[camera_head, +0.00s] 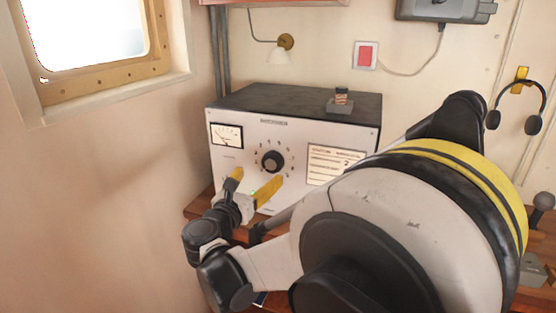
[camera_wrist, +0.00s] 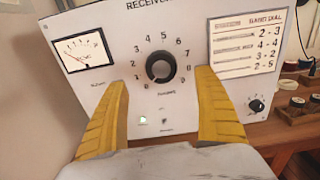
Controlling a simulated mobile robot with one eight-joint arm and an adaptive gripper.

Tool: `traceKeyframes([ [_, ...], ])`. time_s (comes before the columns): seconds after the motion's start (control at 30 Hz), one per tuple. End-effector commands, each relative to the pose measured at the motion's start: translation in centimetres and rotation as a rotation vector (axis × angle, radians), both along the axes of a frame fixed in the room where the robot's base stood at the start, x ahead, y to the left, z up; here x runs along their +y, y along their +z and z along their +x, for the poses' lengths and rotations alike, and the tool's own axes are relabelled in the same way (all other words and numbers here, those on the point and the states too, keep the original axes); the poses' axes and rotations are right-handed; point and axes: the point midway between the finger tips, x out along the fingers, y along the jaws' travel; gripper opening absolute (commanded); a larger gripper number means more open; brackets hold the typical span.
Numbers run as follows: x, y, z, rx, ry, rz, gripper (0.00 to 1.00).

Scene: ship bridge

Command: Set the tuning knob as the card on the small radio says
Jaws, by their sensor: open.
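A white-fronted radio with a dark top (camera_head: 300,101) stands against the wall, its front lettered "RECEIV…" in the wrist view. Its round black tuning knob (camera_wrist: 160,66) sits inside a ring of numbers; I cannot tell surely where it points. The knob also shows in the head view (camera_head: 272,161). A printed card (camera_wrist: 243,46) right of the knob has several lines, with figures like "2 - 3", "4 - 4", "3 - 2" and "2 - 5"; its heading is too blurred to read. My gripper (camera_wrist: 162,80) is open, yellow fingers either side of the knob's lower area, apart from it.
A needle meter (camera_wrist: 83,52) is left of the knob, a smaller black knob (camera_wrist: 256,106) lower right. A small object (camera_head: 341,100) stands on the radio. A wall lamp (camera_head: 282,48), a red switch (camera_head: 365,55), a grey wall box (camera_head: 445,9) and headphones (camera_head: 516,108) are around it.

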Motion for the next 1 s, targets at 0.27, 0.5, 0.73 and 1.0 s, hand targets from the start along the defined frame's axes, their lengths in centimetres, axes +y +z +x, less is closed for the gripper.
traceKeyframes([
  [0.27,-2.1,-0.3,5.2,0.000,-0.004,0.004,0.80],
  [0.5,-3.3,-0.1,8.4,0.001,-0.003,0.006,0.80],
  [0.73,-3.4,0.0,9.0,0.001,-0.001,0.006,0.80],
  [1.0,-3.4,0.0,9.0,0.001,-0.001,0.007,0.45],
])
